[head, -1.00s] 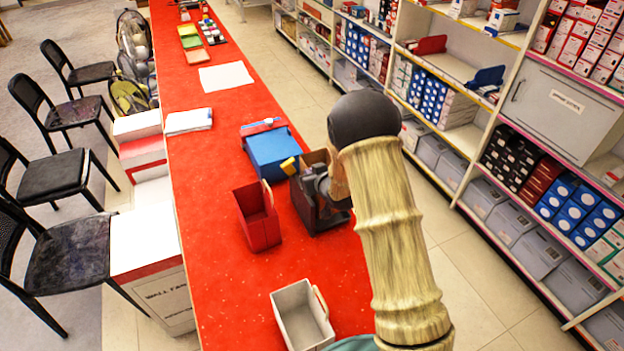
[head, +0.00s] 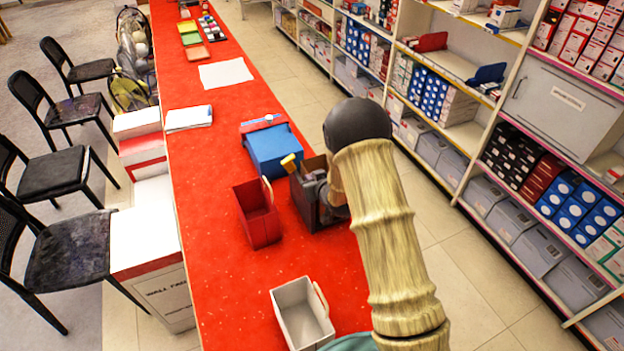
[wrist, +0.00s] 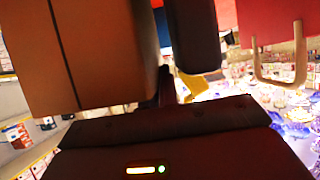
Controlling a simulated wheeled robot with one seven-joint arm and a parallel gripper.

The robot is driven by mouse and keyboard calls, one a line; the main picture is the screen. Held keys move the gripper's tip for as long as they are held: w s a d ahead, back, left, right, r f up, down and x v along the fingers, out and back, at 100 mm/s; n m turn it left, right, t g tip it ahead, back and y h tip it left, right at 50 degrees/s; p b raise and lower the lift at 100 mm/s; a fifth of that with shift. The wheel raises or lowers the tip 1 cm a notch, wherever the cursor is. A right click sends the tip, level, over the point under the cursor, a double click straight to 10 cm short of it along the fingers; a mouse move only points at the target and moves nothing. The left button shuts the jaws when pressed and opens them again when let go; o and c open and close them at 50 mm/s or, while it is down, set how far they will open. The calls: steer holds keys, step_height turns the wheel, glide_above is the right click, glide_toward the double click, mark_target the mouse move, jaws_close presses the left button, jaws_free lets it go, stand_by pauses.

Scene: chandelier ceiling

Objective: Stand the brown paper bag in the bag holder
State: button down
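The brown paper bag (head: 315,164) shows as a brown patch at the dark open-topped box, partly hidden by my gripper and arm. In the wrist view a broad brown face (wrist: 95,55), seemingly the bag, fills the upper left, close to the camera. The dark box (head: 303,206), which appears to be the bag holder, stands on the red counter. My gripper (head: 324,188) is at the box and the bag. In the wrist view one dark finger (wrist: 195,35) shows right of the brown face; the other is hidden. I cannot tell whether it grips the bag.
A red box with a handle (head: 258,222) stands just left of the holder, and a blue box (head: 272,152) stands behind it. A white box with a handle (head: 302,318) is at the near edge. The red counter (head: 215,270) is clear at left. Shelves (head: 470,135) line the right.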

steer(key=c, duration=2)
jaws_free()
steer(key=shift+f, duration=0.1)
steer(key=shift+o, duration=0.2)
steer(key=shift+a, duration=0.1)
steer(key=shift+s, duration=0.1)
steer(key=shift+r+p, duration=0.65)
steer(key=shift+s+r, duration=0.1)
steer(key=shift+r, duration=0.05)
steer(key=b+v, duration=0.3)
steer(key=v, duration=0.8)
steer(key=shift+s+d, duration=0.2)
steer(key=shift+s, duration=0.1)
steer(key=shift+r, duration=0.1)
